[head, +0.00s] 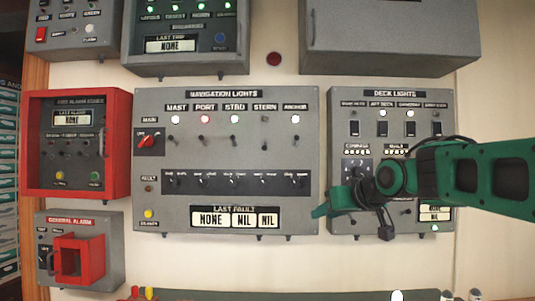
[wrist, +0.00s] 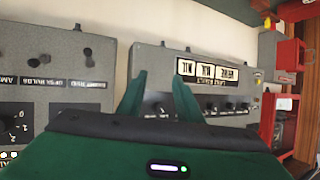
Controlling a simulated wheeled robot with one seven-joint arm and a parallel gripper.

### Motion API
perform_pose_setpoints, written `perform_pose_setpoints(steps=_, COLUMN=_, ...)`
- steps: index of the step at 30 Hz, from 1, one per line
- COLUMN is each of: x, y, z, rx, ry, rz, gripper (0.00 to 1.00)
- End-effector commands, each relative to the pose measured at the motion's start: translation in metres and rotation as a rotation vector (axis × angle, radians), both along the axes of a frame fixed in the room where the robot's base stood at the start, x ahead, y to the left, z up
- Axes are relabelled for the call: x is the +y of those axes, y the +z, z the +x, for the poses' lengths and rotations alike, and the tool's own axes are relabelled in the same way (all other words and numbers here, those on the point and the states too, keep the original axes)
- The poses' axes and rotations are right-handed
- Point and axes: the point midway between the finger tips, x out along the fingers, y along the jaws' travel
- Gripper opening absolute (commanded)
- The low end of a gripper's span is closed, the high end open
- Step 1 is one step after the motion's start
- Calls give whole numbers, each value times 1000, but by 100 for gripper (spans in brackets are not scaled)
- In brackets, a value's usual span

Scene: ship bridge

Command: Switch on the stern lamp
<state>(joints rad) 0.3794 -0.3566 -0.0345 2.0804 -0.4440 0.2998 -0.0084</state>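The grey navigation lights panel (head: 225,145) is in the middle of the head view. Its stern lamp (head: 265,119) is dark, while the mast, port, stbd and anchor lamps look lit. A row of small switches runs along a dark strip (head: 235,182) below; the stern switch (head: 264,181) is fourth from the left. My gripper (head: 335,205) is in front of the gap between this panel and the deck lights panel. In the wrist view, which is upside down, my gripper (wrist: 157,78) is open and empty. A panel-end switch (wrist: 158,108) shows between its fingers; contact cannot be told.
The deck lights panel (head: 342,100) is partly hidden behind my arm. A red fire alarm panel (head: 125,145) and the general alarm box (head: 112,222) are at left. Grey boxes hang above. A console edge (head: 230,294) runs along the bottom.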

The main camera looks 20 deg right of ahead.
Motion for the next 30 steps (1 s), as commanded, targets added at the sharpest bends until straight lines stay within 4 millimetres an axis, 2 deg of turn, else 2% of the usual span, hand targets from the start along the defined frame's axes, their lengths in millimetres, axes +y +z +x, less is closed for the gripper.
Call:
perform_pose_setpoints(steps=1, x=13, y=36, z=16, rx=-94, ry=46, rz=-7, gripper=32)
perform_pose_setpoints(steps=3, x=36, y=81, z=31, rx=-216, ry=113, rz=-11, gripper=32)
perform_pose_setpoints(steps=6, x=62, y=130, z=40, rx=-345, ry=188, rz=-8, gripper=32)
perform_pose_setpoints(steps=9, x=77, y=159, z=42, rx=-422, ry=231, rz=-4, gripper=32)
perform_pose_setpoints(steps=12, x=85, y=169, z=45, rx=-452, ry=252, rz=1, gripper=32)
perform_pose_setpoints(steps=16, x=90, y=171, z=57, rx=-456, ry=256, rz=1, gripper=32)
perform_pose_setpoints(steps=30, x=113, y=170, z=130, rx=-453, ry=255, rz=1, gripper=32)
